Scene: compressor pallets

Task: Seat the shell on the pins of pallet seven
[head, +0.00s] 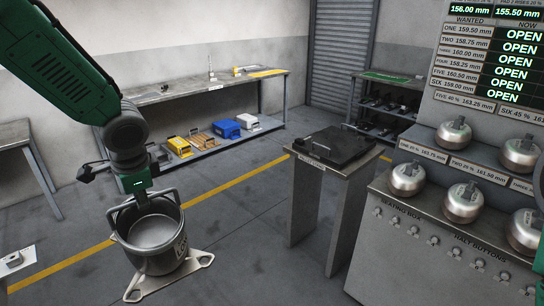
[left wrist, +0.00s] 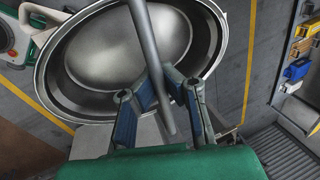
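The shell (head: 148,259) is an open, round metal pot with a bail handle and dark lettering on its side. A pale plate with holes in its corner lugs (head: 205,260) shows under it. My left gripper (head: 142,197) is over the shell, shut on the handle. In the left wrist view the handle bar (left wrist: 142,30) runs between the blue fingers (left wrist: 160,95), with the shell's bowl (left wrist: 88,95) behind. The shell looks upright and seems to hang above the floor. I cannot make out pallet seven or its pins. My right gripper is not in view.
A metal stand (head: 312,185) with a dark plate stands right of centre. A seating box (head: 420,250) with several round shells is at the right, below a sign board (head: 490,60). A workbench (head: 190,90) stands at the back. A pale surface (head: 18,262) shows at the lower left.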

